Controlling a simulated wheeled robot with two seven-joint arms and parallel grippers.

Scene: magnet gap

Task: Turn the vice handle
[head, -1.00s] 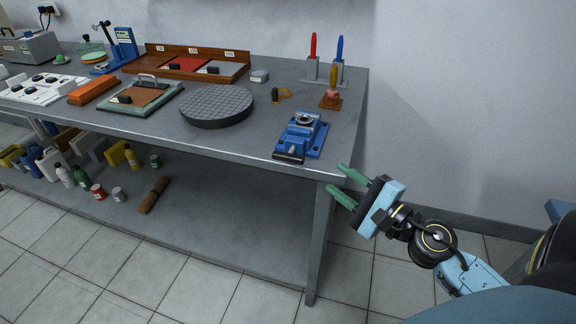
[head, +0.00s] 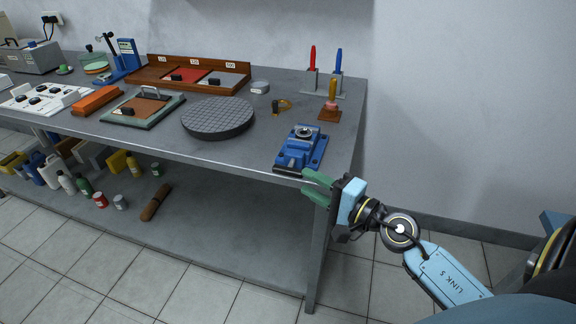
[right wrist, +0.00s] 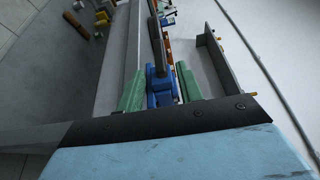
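The blue vice (head: 303,147) sits on the bench top near its right front corner. Its dark bar handle (head: 287,171) lies across its front, at the bench edge. My right gripper (head: 304,182) has green fingers spread apart and points left, with its fingertips close to the right end of the handle. My left gripper is out of view.
A round dark plate (head: 217,118) lies left of the vice. The bench leg (head: 317,255) is below my gripper. Open floor lies to the right.

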